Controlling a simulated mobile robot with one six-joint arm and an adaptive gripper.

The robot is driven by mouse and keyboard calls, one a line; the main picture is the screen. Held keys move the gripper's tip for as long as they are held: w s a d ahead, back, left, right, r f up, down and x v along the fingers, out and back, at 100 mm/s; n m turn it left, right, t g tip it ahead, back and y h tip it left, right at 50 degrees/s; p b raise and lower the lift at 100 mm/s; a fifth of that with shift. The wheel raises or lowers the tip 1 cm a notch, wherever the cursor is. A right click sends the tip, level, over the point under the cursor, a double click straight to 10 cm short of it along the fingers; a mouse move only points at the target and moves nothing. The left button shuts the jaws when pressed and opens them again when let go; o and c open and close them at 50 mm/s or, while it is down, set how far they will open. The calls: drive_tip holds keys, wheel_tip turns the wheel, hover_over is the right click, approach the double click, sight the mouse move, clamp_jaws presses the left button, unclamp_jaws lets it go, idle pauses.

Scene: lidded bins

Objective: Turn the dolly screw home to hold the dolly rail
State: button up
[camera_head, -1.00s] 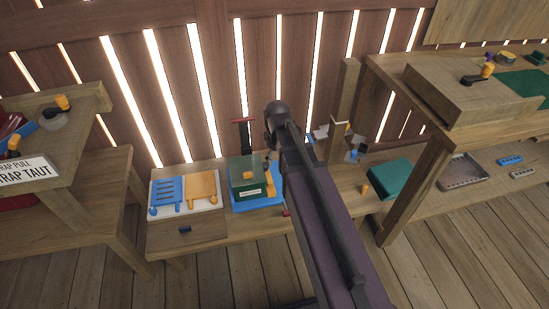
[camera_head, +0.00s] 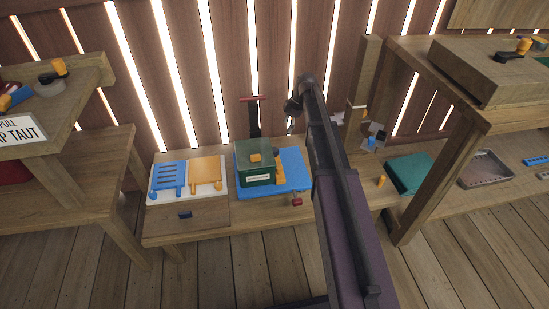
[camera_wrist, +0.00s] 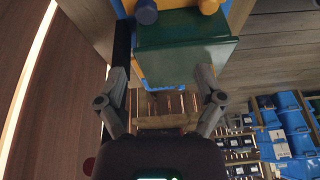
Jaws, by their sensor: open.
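A blue dolly-like base (camera_head: 294,170) lies on the low bench, with a dark green box (camera_head: 254,172) on it. A yellow piece (camera_head: 279,176) stands beside the box. A small red knob (camera_head: 297,201) shows at the base's front edge; I cannot tell whether it is the dolly screw. A red T-handle (camera_head: 252,98) stands on a dark post behind. I cannot single out the dolly rail. In the wrist view my gripper (camera_wrist: 160,73) is open, its fingers apart with the green box (camera_wrist: 185,48) beyond them. I cannot tell any contact. In the head view it is hidden.
A white tray (camera_head: 218,189) with blue and yellow parts is left on the bench, above a drawer (camera_head: 187,216). A wooden post (camera_head: 362,95), a small yellow peg (camera_head: 381,181) and a teal block (camera_head: 409,174) are right. A taller bench (camera_head: 500,105) stands at the far right.

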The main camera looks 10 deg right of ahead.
sight(275, 149)
drive_tip(key=shift+w+d+f+n+y+b, duration=0.15)
drive_tip(key=shift+w+d+f+n, duration=0.15)
drive_tip(key=shift+w, duration=0.25)
drive_tip(key=shift+w+d+f+n+y+b, duration=0.15)
drive_tip(key=shift+w+f+n, duration=0.15)
drive_tip(key=shift+w, duration=0.2)
drive_tip(key=shift+f, duration=0.1)
drive_tip(key=b+x, duration=1.2)
drive_tip(key=x, duration=0.1)
drive_tip(key=shift+a+f+b, duration=0.1)
drive_tip(key=shift+f+b, duration=0.15)
drive_tip(key=shift+b, duration=0.15)
drive_tip(key=shift+c, duration=0.2)
drive_tip(key=c, duration=1.1)
